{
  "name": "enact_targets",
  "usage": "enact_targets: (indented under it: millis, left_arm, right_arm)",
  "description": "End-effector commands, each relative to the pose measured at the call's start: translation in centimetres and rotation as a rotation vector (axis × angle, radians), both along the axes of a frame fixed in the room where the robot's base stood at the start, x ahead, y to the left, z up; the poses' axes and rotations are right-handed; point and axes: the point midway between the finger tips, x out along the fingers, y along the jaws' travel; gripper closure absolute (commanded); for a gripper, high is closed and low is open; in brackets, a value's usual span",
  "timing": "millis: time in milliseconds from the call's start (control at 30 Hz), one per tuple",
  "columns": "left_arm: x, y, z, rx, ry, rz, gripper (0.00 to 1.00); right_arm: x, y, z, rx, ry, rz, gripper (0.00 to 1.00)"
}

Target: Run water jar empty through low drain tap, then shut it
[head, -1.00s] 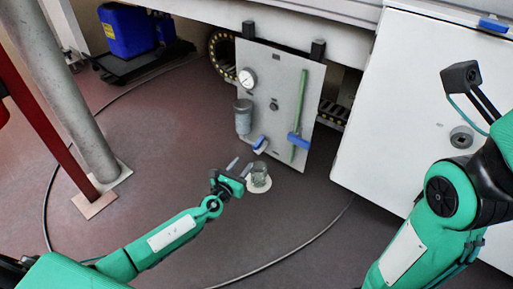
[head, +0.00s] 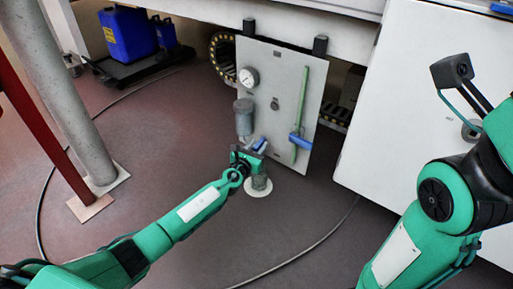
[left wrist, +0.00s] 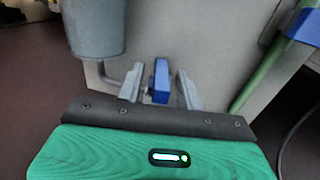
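The water jar (head: 243,118), a grey cylinder, is mounted on the light panel; it also shows at the upper left of the left wrist view (left wrist: 93,28). A pipe runs from below it to the low drain tap, whose blue handle (left wrist: 161,80) stands upright between my left fingers. My left gripper (left wrist: 160,88) is open, a finger on each side of the handle, with gaps visible; in the head view it is at the panel's lower left (head: 254,146).
A green pipe (head: 301,105) with another blue handle (head: 299,141) is right of the tap. A gauge (head: 248,77) sits above the jar. A white cabinet (head: 385,110) stands right. A post (head: 62,90) and blue canister (head: 128,33) are left. A cable crosses the floor.

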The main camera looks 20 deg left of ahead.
Motion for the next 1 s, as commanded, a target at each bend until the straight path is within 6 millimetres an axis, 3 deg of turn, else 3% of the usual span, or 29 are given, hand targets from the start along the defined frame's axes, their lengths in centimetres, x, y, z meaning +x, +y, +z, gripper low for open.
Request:
enact_targets:
  millis: [100,300,667,1000]
  left_arm:
    - [0.0,0.0,0.0,0.0,0.0,0.0,0.64]
    - [0.0,0.0,0.0,0.0,0.0,0.0,1.0]
    - [-0.1,0.0,0.2,-0.001,0.001,0.038,1.0]
    - [-0.1,-0.6,0.5,-0.003,0.005,0.254,1.0]
  right_arm:
    - [-0.1,-0.1,0.1,0.005,-0.002,0.004,0.64]
    - [-0.1,-0.1,0.1,0.008,-0.003,0.005,0.64]
    - [-0.1,-0.1,0.7,0.0,-0.008,-0.003,0.64]
    - [0.4,-0.2,3.1,-0.009,0.002,-0.002,0.64]
